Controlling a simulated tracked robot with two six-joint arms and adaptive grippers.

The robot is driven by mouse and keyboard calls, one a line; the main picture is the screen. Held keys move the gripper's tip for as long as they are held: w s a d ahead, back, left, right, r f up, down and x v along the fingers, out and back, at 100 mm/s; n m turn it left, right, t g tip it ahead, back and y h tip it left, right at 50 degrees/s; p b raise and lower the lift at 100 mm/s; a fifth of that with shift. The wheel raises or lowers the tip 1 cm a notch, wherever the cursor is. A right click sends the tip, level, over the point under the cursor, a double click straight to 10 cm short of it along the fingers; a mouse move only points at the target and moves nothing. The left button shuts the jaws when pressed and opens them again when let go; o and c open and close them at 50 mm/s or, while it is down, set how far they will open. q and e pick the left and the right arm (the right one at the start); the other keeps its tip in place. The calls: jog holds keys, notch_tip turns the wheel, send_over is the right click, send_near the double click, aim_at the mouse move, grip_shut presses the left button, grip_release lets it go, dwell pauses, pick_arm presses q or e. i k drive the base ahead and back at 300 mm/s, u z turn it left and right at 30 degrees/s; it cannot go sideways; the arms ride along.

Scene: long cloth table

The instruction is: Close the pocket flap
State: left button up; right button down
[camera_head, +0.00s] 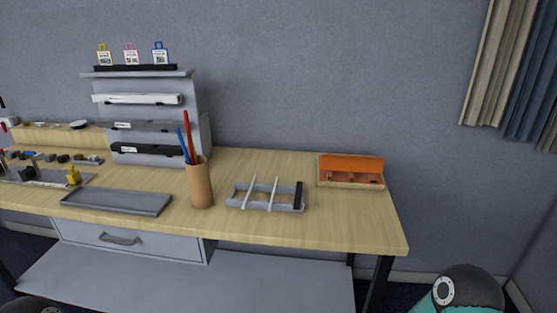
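No part is clearly recognizable as a pocket flap. The closest match is a shallow tan box (350,184) with an orange inside, at the back right of the wooden table. Its orange panel (350,163) stands raised along the back edge, so the box is open, and small compartments show inside. Neither gripper is in view. Only parts of my own arms show at the bottom left and bottom right corners, well apart from the box.
A grey divided tray (236,201) with two white sticks lies left of the box. A tan cup (200,184) holds red and blue rods. A flat grey tray (117,203) and a tiered grey rack (154,134) stand further left. The table's front right is clear.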

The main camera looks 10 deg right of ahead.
aim_at(332, 162)
jog(key=k, duration=1.65)
jog(key=u, duration=0.85)
jog(key=i, duration=0.1)
jog(key=z, duration=2.3)
jog(key=i, duration=2.55)
jog(key=u, duration=1.15)
